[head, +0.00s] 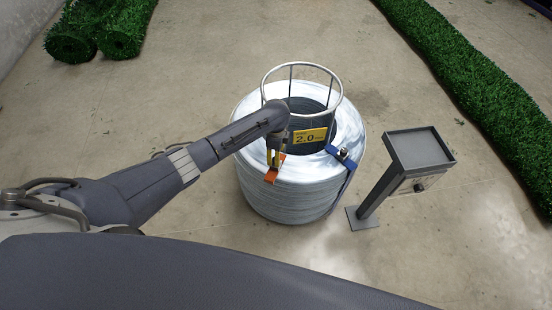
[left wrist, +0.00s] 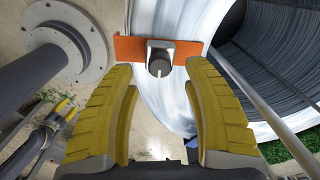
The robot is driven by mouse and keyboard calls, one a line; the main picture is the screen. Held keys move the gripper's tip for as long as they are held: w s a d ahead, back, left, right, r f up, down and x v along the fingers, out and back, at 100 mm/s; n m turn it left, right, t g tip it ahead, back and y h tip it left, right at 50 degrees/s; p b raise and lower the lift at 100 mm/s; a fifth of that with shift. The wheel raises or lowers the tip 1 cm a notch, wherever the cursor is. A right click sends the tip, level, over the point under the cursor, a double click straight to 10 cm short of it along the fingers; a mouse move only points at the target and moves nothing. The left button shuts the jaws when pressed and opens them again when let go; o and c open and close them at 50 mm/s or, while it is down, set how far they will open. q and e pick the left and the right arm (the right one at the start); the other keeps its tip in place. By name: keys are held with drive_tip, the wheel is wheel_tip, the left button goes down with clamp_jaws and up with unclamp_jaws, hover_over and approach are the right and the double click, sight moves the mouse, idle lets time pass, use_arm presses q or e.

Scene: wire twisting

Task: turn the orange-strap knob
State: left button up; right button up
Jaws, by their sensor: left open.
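The orange strap (head: 271,176) hangs over the front left of the wire coil (head: 300,190). In the left wrist view the orange strap (left wrist: 129,48) carries a grey bracket with a dark round knob (left wrist: 158,66). My left gripper (head: 275,158) is over the strap, pointing down. In the left wrist view its two yellow fingers (left wrist: 160,92) are spread, one on each side below the knob, with a gap to it. What looks like my right gripper (left wrist: 48,128) shows small at the lower left of that view; its jaw is unclear.
A blue strap (head: 342,156) sits on the coil's right side. A round wire frame (head: 301,68) and a yellow "2.0" label (head: 310,136) are at the coil's middle. A grey stand (head: 418,148) is to the right. Rolled and laid green turf (head: 470,80) borders the clear floor.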

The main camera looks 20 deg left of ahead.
use_arm(q)
wheel_tip(320, 180, up, 9)
drive_tip(key=shift+f, duration=0.2)
idle(0.6)
